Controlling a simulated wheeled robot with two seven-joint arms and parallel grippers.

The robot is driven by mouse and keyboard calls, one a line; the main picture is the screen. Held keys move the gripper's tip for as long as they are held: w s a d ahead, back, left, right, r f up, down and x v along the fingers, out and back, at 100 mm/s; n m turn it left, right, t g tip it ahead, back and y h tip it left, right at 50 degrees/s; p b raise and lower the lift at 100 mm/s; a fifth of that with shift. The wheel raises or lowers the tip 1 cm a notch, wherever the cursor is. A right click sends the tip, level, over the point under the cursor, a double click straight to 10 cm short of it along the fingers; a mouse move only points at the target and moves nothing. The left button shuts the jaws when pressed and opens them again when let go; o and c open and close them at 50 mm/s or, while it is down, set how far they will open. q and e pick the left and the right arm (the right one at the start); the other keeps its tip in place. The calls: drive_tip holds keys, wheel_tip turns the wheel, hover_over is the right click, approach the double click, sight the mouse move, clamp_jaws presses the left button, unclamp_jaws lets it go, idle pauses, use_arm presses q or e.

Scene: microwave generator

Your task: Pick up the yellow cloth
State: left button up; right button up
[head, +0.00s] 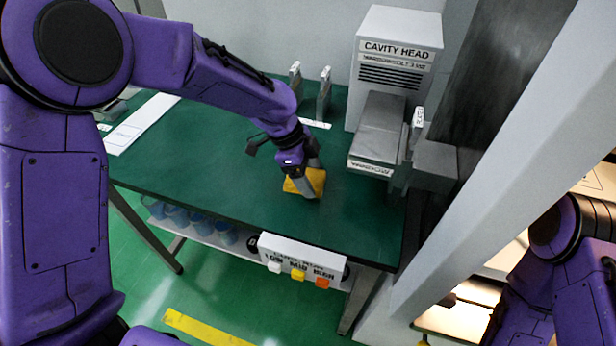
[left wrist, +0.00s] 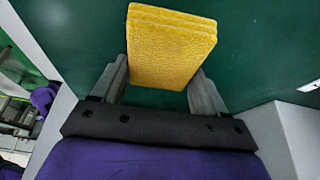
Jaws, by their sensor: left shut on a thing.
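The yellow cloth (head: 306,181) is a folded, textured pad at the green table's middle in the head view. It also shows in the left wrist view (left wrist: 171,45), where its layered edge faces the top of the picture. My left gripper (head: 308,183) is shut on the cloth, with one grey finger on each side of it. In the left wrist view the fingers of my left gripper (left wrist: 160,85) are partly hidden behind the cloth. I cannot tell whether the cloth touches the table. My right arm shows at the lower right of the head view, but its gripper is out of view.
The green table (head: 215,165) is mostly clear around the cloth. A grey machine labelled CAVITY HEAD (head: 398,60) stands at the back right. Two upright holders (head: 324,95) stand at the back. A button panel (head: 300,262) hangs at the front edge; blue cups (head: 200,222) sit below.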

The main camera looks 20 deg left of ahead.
use_arm(q)
wheel_tip(320, 180, up, 3)
drive_tip(key=shift+f, duration=0.1)
drive_tip(key=s+d+r+p, duration=0.2)
drive_tip(key=s+d+r, duration=0.5)
drive_tip(key=s+r, duration=0.3)
drive_tip(key=shift+s, duration=1.15)
drive_tip(key=shift+o, duration=0.4)
drive_tip(key=shift+w+r, duration=0.1)
